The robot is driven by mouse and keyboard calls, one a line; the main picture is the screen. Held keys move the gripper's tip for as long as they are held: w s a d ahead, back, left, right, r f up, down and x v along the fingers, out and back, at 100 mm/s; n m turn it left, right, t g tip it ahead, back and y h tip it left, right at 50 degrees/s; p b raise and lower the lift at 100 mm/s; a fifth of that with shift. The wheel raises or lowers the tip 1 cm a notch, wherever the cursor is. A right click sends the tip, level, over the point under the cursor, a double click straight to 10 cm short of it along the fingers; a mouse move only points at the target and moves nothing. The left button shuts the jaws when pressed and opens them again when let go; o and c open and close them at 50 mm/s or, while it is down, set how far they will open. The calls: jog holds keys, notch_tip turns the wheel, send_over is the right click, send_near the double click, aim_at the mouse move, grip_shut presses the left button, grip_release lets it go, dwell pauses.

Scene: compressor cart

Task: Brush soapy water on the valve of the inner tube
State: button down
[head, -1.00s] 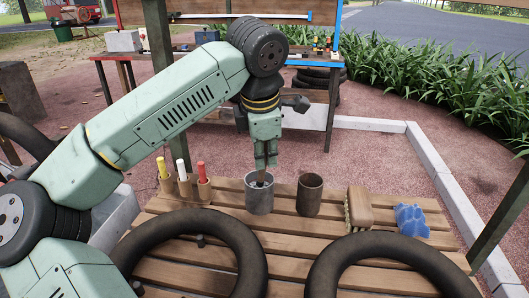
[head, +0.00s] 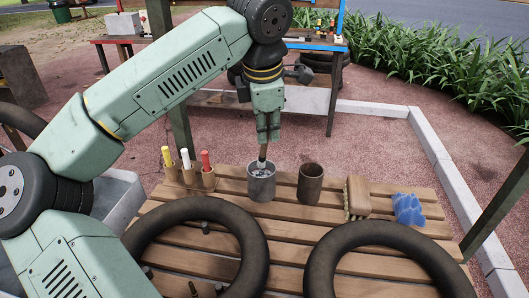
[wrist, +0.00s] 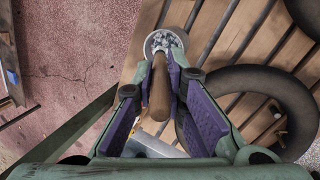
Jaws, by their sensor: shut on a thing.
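My gripper (head: 268,137) is shut on a brush (head: 262,154) and points down over the grey metal cup (head: 262,184). The brush's brown handle (wrist: 160,92) lies between the fingers in the wrist view. Its lower end is over or in the mouth of the cup, where pale suds show (wrist: 162,42); the bristles are hidden. A black inner tube (head: 256,236) lies on the slatted table at front left, another (head: 319,262) at front right. A small dark stub (head: 206,228) stands inside the left ring; I cannot tell if it is the valve.
A wooden holder (head: 188,179) with yellow, white and red markers stands left. Slats between the tubes are clear.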

jog(key=shift+r+p, duration=1.25)
jog(key=shift+r, duration=0.8)
dwell(0.5)
jog(key=shift+r+p, duration=1.55)
jog(key=shift+r, duration=0.55)
jog(key=shift+f, duration=0.1)
jog(key=shift+s, duration=0.15)
